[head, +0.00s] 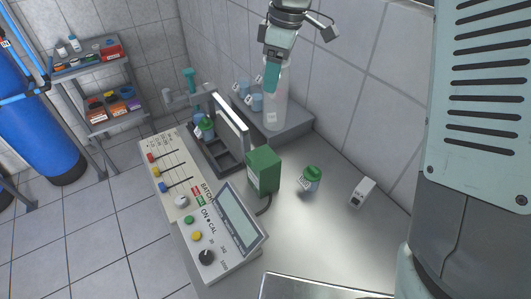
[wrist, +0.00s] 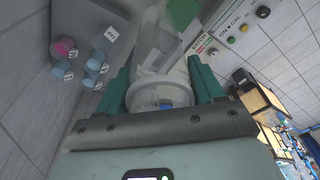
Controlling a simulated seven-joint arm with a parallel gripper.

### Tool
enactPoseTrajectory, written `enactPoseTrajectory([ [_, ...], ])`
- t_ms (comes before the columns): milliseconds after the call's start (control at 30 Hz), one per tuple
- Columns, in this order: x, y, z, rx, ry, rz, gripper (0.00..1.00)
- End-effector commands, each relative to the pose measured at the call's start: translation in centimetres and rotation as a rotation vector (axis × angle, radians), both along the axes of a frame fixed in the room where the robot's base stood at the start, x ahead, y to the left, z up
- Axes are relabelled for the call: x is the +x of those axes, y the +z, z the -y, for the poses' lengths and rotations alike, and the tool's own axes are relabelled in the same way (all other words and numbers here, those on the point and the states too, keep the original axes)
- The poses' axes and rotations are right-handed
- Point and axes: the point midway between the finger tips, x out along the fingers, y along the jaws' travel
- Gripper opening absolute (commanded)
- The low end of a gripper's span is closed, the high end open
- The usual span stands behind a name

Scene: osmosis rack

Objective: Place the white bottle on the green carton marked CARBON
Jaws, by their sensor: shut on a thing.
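The white bottle (head: 274,112) is tall and pale, at the raised grey ledge by the back wall. My gripper (head: 272,78) comes down on its upper part and is shut on it. In the wrist view the bottle (wrist: 158,62) is between the two teal fingers, its near end toward the camera. I cannot tell whether its base touches the ledge. The green carton (head: 264,168) stands upright on the bench, nearer and slightly left of the bottle, its top bare. Its marking is too small to read. It also shows in part in the wrist view (wrist: 183,12).
Small blue cups (head: 256,103) with tags stand left of the bottle. A control panel (head: 205,205) with an upright plate (head: 232,128) is left of the carton. A green-capped jar (head: 312,178) and a white box (head: 362,192) stand right of it. Bench between them is clear.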

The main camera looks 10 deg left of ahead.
Motion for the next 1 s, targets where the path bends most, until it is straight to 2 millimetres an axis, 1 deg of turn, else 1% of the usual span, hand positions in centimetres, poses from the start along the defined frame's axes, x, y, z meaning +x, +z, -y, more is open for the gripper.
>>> enactPoseTrajectory([
  [33, -1.5, 1.0, -0.7, -0.002, 0.018, 0.003, 0.23],
  [100, -3.1, 1.8, -1.3, -0.004, 0.033, 0.003, 0.23],
  [200, -4.5, 2.5, -1.8, -0.005, 0.044, 0.002, 0.23],
  [233, -4.8, 2.4, -1.8, -0.006, 0.046, 0.001, 0.23],
  [333, -5.2, 1.1, -1.9, -0.008, 0.049, -0.003, 0.23],
  [500, -5.1, -2.1, -1.9, -0.008, 0.049, -0.003, 0.23],
  [600, -5.1, -3.2, -1.9, -0.007, 0.050, -0.001, 0.23],
  [767, -5.1, -4.4, -1.9, -0.007, 0.050, -0.001, 0.23],
  [900, -5.1, -6.4, -1.9, -0.008, 0.049, -0.003, 0.23],
  [1000, -5.1, -7.3, -1.9, -0.007, 0.049, -0.001, 0.23],
])
